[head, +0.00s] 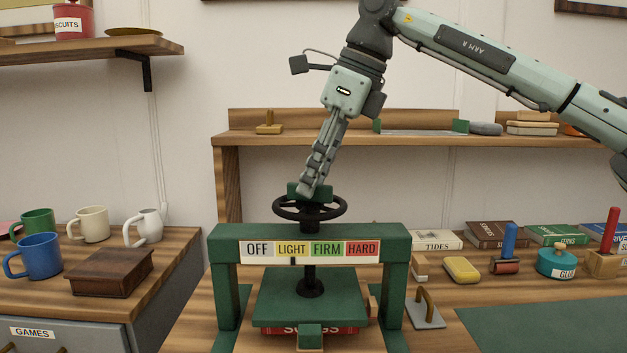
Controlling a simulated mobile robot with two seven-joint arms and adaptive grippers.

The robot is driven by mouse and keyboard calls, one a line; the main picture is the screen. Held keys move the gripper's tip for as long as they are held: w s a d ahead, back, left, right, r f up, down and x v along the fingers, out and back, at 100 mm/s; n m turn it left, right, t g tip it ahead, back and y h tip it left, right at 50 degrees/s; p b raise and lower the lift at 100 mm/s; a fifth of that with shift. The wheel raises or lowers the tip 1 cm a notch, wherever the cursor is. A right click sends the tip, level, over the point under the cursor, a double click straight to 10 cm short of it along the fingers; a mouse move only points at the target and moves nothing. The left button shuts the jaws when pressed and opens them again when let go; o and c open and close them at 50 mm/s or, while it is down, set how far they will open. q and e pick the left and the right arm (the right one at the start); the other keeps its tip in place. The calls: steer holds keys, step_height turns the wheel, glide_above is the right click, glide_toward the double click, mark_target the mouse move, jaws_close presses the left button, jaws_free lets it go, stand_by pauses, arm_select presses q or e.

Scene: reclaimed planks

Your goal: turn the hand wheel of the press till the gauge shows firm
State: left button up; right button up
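The green press (222,242) stands on the bench with a red book (345,330) under its green plate (335,300). Its black hand wheel (340,211) sits on top of the spindle, with a green grip block (325,190) at its centre. My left gripper is out of view.
Mugs (90,224) and a brown wooden box (100,272) stand on the left cabinet. A shelf (290,138) runs behind.

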steer(key=shift+w+a+f, duration=0.1)
steer(key=shift+a+f, duration=0.05)
steer(key=shift+f, duration=0.3)
steer(key=shift+c, duration=0.5)
jaws_close()
